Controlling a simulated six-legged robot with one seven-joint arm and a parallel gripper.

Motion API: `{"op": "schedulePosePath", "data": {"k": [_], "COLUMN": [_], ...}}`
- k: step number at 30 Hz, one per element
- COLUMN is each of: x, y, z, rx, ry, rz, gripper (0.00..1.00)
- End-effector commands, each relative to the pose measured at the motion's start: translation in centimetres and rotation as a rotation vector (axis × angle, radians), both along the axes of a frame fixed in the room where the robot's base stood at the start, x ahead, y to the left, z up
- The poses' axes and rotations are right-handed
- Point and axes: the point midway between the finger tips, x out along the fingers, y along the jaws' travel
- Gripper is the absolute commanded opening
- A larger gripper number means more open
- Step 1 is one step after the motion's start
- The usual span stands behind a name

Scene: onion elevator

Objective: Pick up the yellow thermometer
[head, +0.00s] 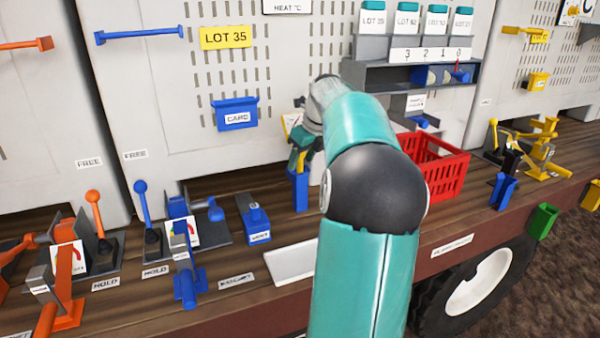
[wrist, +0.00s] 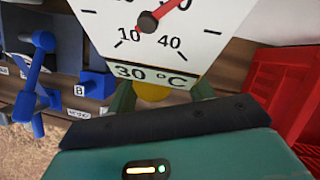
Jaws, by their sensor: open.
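The thermometer shows in the wrist view as a white dial (wrist: 165,30) with a red needle and a "30 °C" label, filling the top. A yellow part (wrist: 152,93) shows below the dial, between the two green fingers of my gripper (wrist: 160,90). The fingers are apart, one on each side of it; I cannot tell whether they touch it. In the head view my gripper (head: 303,157) is just above a blue upright holder (head: 298,190). Only a small white and yellow piece of the thermometer (head: 290,122) shows there, mostly hidden behind my wrist.
A red crate (head: 440,175) stands close to the right of my arm. A blue box (head: 256,225), a blue lever (head: 143,205) and orange levers (head: 97,210) stand to the left. A white plate (head: 292,262) lies at the bench's front.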

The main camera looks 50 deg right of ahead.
Motion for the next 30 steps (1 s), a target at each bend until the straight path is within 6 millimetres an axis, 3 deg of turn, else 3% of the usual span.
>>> {"op": "schedulePosePath", "data": {"k": [7,15,24,30], "x": [0.1,0.1,0.1,0.1], "y": [0.0,0.0,0.0,-0.1], "z": [-0.2,-0.2,0.0,1.4], "rx": [-0.001,0.0,-0.001,-0.004], "ry": [0.0,0.0,-0.001,-0.001], "rz": [0.001,0.001,0.001,0.001], "gripper": [0.52,0.01,0.0,0.0]}}
